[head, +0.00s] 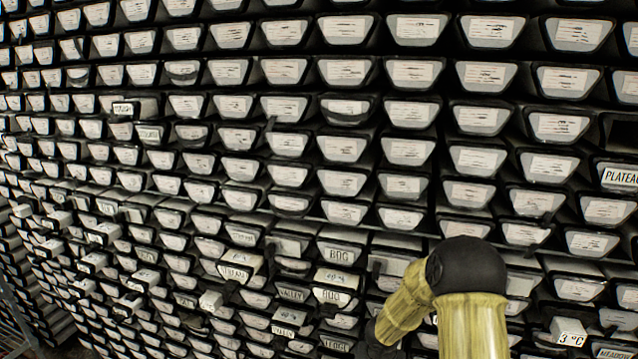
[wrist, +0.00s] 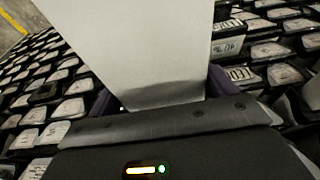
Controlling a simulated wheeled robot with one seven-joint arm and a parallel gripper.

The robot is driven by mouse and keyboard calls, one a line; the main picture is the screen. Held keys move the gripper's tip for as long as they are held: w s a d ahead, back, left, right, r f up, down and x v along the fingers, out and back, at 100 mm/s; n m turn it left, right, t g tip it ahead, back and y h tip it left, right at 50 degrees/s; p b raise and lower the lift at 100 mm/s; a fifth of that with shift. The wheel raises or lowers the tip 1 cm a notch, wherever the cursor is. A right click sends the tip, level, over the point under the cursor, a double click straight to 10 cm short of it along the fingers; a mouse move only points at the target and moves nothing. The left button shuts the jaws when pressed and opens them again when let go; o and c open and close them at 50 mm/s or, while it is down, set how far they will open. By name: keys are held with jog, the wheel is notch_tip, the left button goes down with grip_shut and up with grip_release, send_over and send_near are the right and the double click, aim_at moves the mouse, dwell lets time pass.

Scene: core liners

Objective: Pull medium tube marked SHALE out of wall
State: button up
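A light grey tube (wrist: 150,45) with a plain surface fills the upper middle of the wrist view. My gripper (wrist: 162,95) has its two dark purple fingers against either side of this tube, with no clear gap, so it looks shut on it. No writing shows on the tube's visible face, so I cannot tell whether it is the one marked SHALE. In the head view my gripper is hidden behind my yellow arm at the lower right. I cannot read SHALE on any label there.
The wall is packed with rows of labelled tubes. Some stick out, including those marked BOG (head: 345,253), VALLEY (head: 291,294) and 3 °C (head: 570,332). A PLATEAU tube (head: 619,177) is at the right edge. A yellow floor line (wrist: 12,22) shows at the wrist view's upper left.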

jog(key=c, duration=1.1)
jog(key=shift+w+r, duration=0.1)
jog(key=shift+c, duration=1.1)
jog(key=shift+b, duration=0.35)
